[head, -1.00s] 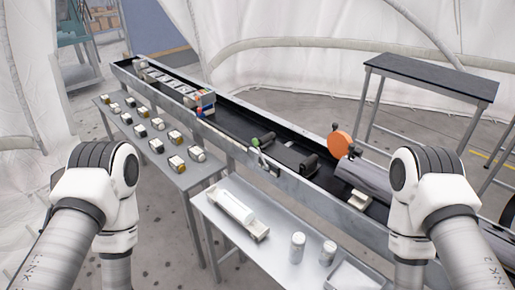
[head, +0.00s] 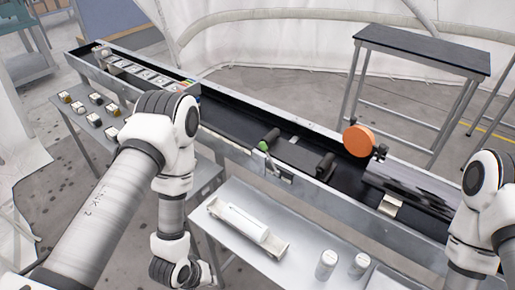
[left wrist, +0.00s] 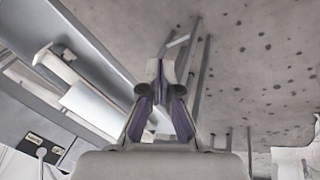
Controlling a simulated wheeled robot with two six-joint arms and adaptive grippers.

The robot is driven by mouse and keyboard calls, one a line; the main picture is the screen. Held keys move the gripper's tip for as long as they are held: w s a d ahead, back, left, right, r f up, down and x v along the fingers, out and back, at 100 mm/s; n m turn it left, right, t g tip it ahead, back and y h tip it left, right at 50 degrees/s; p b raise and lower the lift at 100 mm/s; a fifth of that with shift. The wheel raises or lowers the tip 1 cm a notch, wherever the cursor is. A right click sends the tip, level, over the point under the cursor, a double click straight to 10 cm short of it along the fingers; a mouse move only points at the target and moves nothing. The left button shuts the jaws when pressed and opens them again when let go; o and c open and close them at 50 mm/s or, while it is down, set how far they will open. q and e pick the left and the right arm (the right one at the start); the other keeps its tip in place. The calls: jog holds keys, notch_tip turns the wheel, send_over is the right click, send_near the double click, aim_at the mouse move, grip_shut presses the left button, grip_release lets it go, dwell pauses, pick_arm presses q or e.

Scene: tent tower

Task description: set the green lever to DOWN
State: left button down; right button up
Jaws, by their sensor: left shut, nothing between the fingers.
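The green lever's knob (head: 263,146) shows in the head view at the near side wall of the conveyor, above a small pale fitting. The knob stands at about the height of the wall's top edge; its stem and any marks are too small to read. My left gripper (left wrist: 161,72) is shut and empty in the left wrist view. In the head view my left arm bends down to the left of the small bench, low and well apart from the lever. My right arm shows at the right edge, but its gripper is out of view.
The long conveyor (head: 225,148) runs diagonally, with an orange disc (head: 358,140) farther right. A bench (head: 290,232) in front holds a white tray (head: 247,228) and two white cylinders. A side table at left holds several small blocks. A dark-topped table (head: 420,50) stands behind.

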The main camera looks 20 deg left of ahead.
aim_at(270, 158)
pick_arm(q)
jog(key=w+r+n+t+h+b, duration=0.1)
jog(key=w+n+t, duration=0.1)
jog(key=w, duration=0.4)
jog(key=w+r+n+t+h+b, duration=0.2)
jog(key=w+n+t, duration=0.1)
jog(key=w, duration=0.3)
jog(key=w+d+r+n+t+h+b, duration=0.1)
jog(key=w+r+n+t+h+b, duration=0.1)
jog(key=w, duration=0.5)
jog(key=shift+n+t, duration=0.4)
jog(key=shift+n, duration=0.2)
jog(key=w+r+b, duration=0.1)
jog(key=w+a+r+n+t+h+b, duration=0.1)
jog(key=w+a+r+t+h+b, duration=0.1)
jog(key=shift+w+a+n, duration=0.1)
jog(key=shift+w+n, duration=0.3)
jog(key=w+a+r+n+t+h+b, duration=0.1)
jog(key=w+a+r+t+h+b, duration=0.1)
jog(key=a+r, duration=0.4)
jog(key=shift+w+a+t+h+b, duration=0.25)
jog(key=shift+w+t+h+b, duration=0.25)
jog(key=shift+b, duration=0.3)
jog(key=s+d+r+p+x, duration=0.1)
jog(key=p+x, duration=0.1)
jog(key=x, duration=1.1)
jog(key=shift+s+d, duration=0.25)
